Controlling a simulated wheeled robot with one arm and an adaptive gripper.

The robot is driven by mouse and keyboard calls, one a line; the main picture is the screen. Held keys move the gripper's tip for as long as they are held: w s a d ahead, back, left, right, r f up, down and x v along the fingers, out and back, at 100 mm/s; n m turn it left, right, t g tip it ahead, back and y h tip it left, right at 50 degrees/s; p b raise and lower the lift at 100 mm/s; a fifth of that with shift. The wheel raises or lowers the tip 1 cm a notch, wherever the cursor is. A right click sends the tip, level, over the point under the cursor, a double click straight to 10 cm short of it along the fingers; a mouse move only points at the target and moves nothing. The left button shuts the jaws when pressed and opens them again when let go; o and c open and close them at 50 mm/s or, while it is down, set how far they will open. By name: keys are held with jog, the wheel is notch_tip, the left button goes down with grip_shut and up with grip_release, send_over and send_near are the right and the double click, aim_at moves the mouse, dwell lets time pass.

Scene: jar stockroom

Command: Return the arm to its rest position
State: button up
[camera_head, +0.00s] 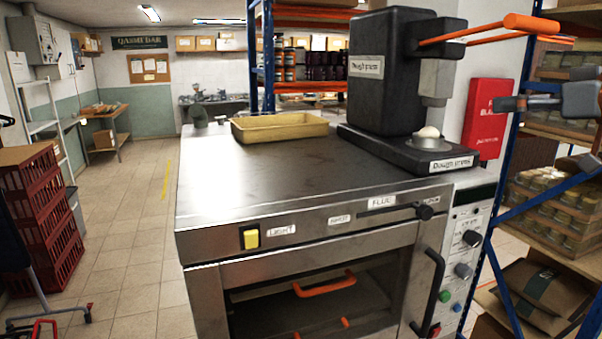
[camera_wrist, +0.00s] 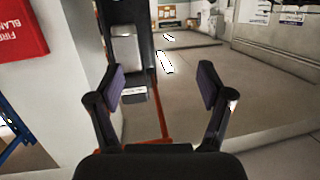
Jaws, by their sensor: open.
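My gripper (camera_head: 512,102) is at the right edge of the head view, in front of the blue shelving and beside the red fire blanket box. In the wrist view my gripper (camera_wrist: 161,86) shows two dark fingers spread wide apart, with nothing between the pads. The dough press (camera_head: 388,85) stands on the oven's back right, left of my gripper and apart from it. A pale dough ball (camera_head: 428,133) sits on its base under the press head. Most of my arm is out of view.
A steel oven (camera_head: 290,190) fills the middle, with a yellow tray (camera_head: 280,128) on top. Blue shelving (camera_head: 503,150) with jars stands close on the right. The red fire blanket box (camera_head: 487,118) is on the wall. Red crates (camera_head: 45,230) stand left; the floor (camera_head: 135,230) between is clear.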

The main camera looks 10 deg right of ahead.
jog(key=a+f+g+y+b, duration=0.15)
jog(key=a+f+g, duration=0.35)
jog(key=a+f, duration=0.75)
jog(key=s+a+f+g+h+b, duration=0.25)
jog(key=s+a+f+g, duration=0.2)
jog(key=a+f, duration=0.9)
jog(key=s+a+f+m+g+h+b, duration=0.1)
jog(key=s+f+g+b, duration=0.1)
jog(key=s+f, duration=0.5)
jog(key=s+a+f+m+g+h+b, duration=0.15)
jog(key=s+f, duration=0.25)
jog(key=f, duration=0.5)
jog(key=s+d+f+m+g+h+b, duration=0.1)
jog(key=s+d+f+g+h, duration=0.1)
jog(key=s+f, duration=0.9)
jog(key=shift+s+d+f+g+b, duration=0.35)
jog(key=shift+s+d+g, duration=0.25)
jog(key=shift+s+d, duration=0.45)
jog(key=shift+w+r+m+h, duration=0.1)
jog(key=shift+w+m+h, duration=0.05)
jog(key=shift+m+h, duration=0.1)
